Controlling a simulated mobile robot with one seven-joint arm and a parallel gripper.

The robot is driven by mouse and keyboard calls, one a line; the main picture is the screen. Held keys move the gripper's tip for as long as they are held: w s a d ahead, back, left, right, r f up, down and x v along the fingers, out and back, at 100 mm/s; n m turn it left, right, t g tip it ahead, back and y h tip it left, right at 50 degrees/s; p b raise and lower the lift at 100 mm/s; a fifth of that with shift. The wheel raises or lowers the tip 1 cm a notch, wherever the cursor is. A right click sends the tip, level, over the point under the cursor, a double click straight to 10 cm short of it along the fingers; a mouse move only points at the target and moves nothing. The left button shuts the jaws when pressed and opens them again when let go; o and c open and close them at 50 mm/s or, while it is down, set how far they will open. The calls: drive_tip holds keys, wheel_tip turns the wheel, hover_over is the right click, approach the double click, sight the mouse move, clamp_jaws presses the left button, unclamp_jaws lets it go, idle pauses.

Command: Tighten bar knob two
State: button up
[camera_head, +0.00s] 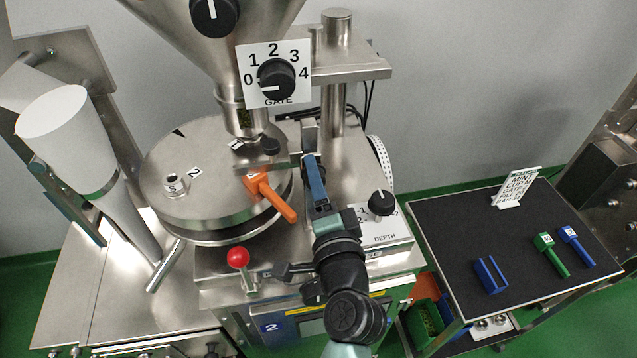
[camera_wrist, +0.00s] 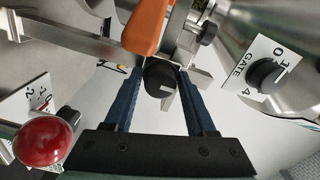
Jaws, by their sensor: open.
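My gripper (camera_head: 312,166) is open, with its blue fingers raised beside the bar under the hopper. A black knob (camera_head: 271,146) shows on the metal bar (camera_head: 236,168) in the head view, left of my fingers. A second, smaller black knob (camera_wrist: 208,33) shows farther up in the wrist view. I cannot read which knob is number two.
A red ball knob (camera_head: 238,258) stands at the front. The GATE dial (camera_head: 276,78) is above, the DEPTH dial (camera_head: 381,203) right. A black-topped cart (camera_head: 450,230) holds blue and green tools.

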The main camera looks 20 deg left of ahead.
drive_tip(key=b+v, duration=0.5)
drive_tip(key=v, duration=0.8)
